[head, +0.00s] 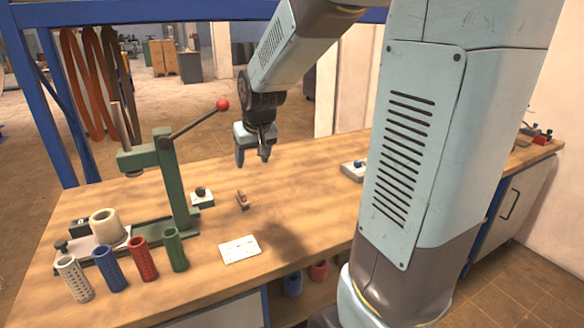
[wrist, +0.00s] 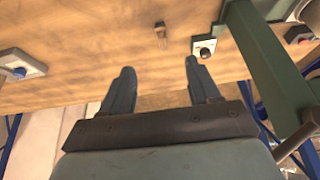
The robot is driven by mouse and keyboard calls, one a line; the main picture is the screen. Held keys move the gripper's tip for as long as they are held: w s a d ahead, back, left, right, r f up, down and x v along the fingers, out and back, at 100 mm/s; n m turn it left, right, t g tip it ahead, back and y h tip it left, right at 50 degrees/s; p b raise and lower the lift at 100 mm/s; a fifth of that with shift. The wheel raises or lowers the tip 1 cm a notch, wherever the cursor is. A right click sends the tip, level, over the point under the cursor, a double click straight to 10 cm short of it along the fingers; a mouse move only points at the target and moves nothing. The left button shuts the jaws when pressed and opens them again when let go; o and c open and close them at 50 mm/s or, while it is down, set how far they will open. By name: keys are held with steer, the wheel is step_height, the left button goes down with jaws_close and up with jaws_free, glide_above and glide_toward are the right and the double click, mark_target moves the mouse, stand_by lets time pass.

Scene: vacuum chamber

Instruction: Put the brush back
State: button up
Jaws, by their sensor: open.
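A small brown wooden piece (head: 242,200), which looks like the brush, lies on the wooden workbench (head: 300,185) near its middle. It also shows in the wrist view (wrist: 160,36), beyond my fingertips and roughly in line with the gap between them. My gripper (head: 253,158) hangs above the far part of the bench, its fingers pointing down. In the wrist view my gripper (wrist: 159,66) has its two fingers wide apart with nothing between them. The brush's bristles are too small to make out.
A green press (head: 178,185) with a red-knobbed lever stands left of the brush. A small black-knobbed block (head: 201,197) sits beside it. Several perforated cylinders, one of them red (head: 143,259), stand at the front left. A white card (head: 240,249) lies in front. A blue-knobbed block (head: 354,170) is at right.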

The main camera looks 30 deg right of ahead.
steer(key=s+r, duration=0.3)
steer(key=s, duration=0.8)
steer(key=s+r, duration=0.4)
steer(key=s, duration=0.7)
steer(key=shift+s+r+t, duration=0.15)
steer(key=shift+s+t, duration=0.15)
steer(key=shift+t, duration=0.1)
steer(key=shift+d, duration=0.15)
